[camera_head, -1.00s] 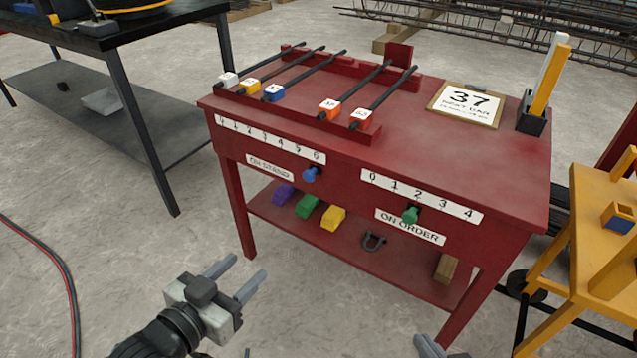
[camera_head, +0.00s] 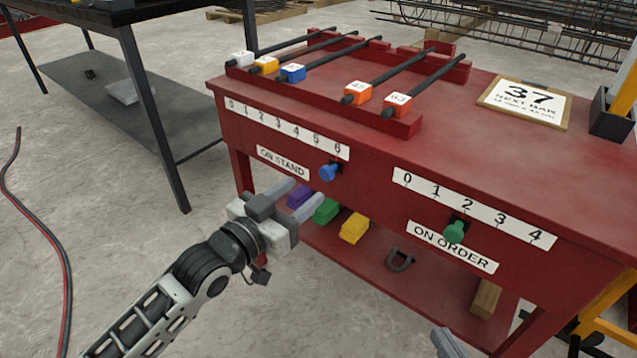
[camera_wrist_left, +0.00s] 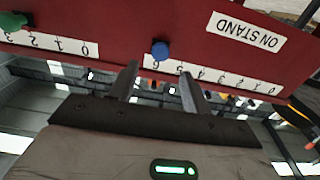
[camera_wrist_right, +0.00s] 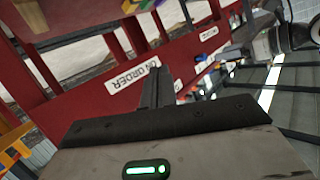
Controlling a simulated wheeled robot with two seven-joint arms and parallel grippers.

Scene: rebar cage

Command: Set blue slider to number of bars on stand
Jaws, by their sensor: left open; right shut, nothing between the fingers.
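The blue slider (camera_head: 330,172) sits at the 6 end of the ON STAND scale (camera_head: 285,128) on the red table's front; it also shows in the left wrist view (camera_wrist_left: 160,50). Several black bars (camera_head: 340,68) with coloured, numbered end blocks lie across the stand (camera_head: 400,124) on the tabletop. My left gripper (camera_head: 301,196) is open, short of the slider and below left of it in the head view. In the left wrist view the slider appears just beyond the gap between its fingertips. My right gripper (camera_wrist_right: 158,76) is shut and empty; one tip shows at the head view's bottom edge (camera_head: 446,343).
A green slider (camera_head: 454,232) sits near 2 to 3 on the ON ORDER scale (camera_head: 475,207). The lower shelf holds purple, green and yellow blocks (camera_head: 354,228) and a shackle (camera_head: 401,258). A "37 NEXT BAR" board (camera_head: 525,102) lies on top.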

